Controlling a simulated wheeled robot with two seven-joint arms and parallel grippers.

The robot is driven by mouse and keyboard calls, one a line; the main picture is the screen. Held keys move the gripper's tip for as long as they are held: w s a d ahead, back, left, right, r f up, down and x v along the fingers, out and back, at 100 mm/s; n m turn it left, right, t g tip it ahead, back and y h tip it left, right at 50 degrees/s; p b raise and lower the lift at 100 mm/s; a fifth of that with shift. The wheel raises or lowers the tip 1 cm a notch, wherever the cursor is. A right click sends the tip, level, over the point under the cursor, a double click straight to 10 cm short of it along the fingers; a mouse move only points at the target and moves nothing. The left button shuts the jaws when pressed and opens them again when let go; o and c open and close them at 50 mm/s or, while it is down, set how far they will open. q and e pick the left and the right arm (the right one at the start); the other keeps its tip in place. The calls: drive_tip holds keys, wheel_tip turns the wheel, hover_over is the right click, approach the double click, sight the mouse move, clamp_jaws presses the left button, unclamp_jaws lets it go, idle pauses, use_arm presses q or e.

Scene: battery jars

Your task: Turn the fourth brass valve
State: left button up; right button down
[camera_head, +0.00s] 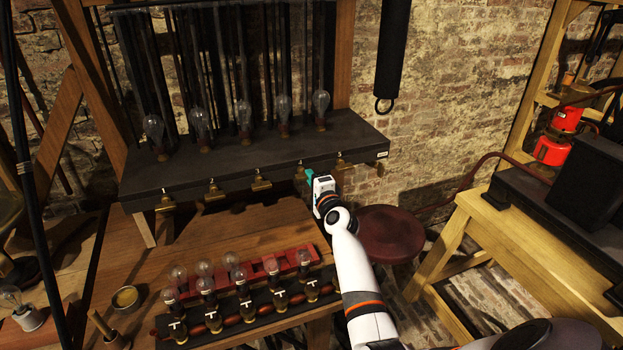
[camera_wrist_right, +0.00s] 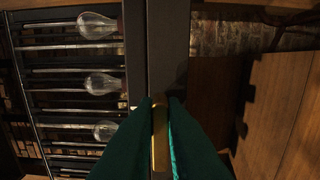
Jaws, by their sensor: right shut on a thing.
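Several brass valves hang in a row under the front edge of the dark shelf (camera_head: 190,181). From the left they are the first valve (camera_head: 165,203), the second valve (camera_head: 213,190), the third valve (camera_head: 260,182), the fourth valve (camera_head: 299,173) and one at the right end (camera_head: 342,161). My right gripper (camera_head: 310,177) is at the fourth valve and partly covers it. In the wrist view, the green fingers of the right gripper (camera_wrist_right: 160,125) are shut on a brass strip of the fourth valve (camera_wrist_right: 160,140). My left gripper is out of view.
Several glass bulbs (camera_head: 244,115) stand on the shelf above the valves. A wooden bench (camera_head: 230,228) below carries a red rack (camera_head: 240,270) and a row of bulbs on dark bases. A dark red stool (camera_head: 390,235) stands right of my right arm.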

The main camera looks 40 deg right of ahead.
idle(0.4)
drive_tip(key=c, duration=1.5)
unclamp_jaws()
drive_tip(key=b+v, duration=0.1)
drive_tip(key=v, duration=1.1)
drive_tip(key=shift+a, duration=0.1)
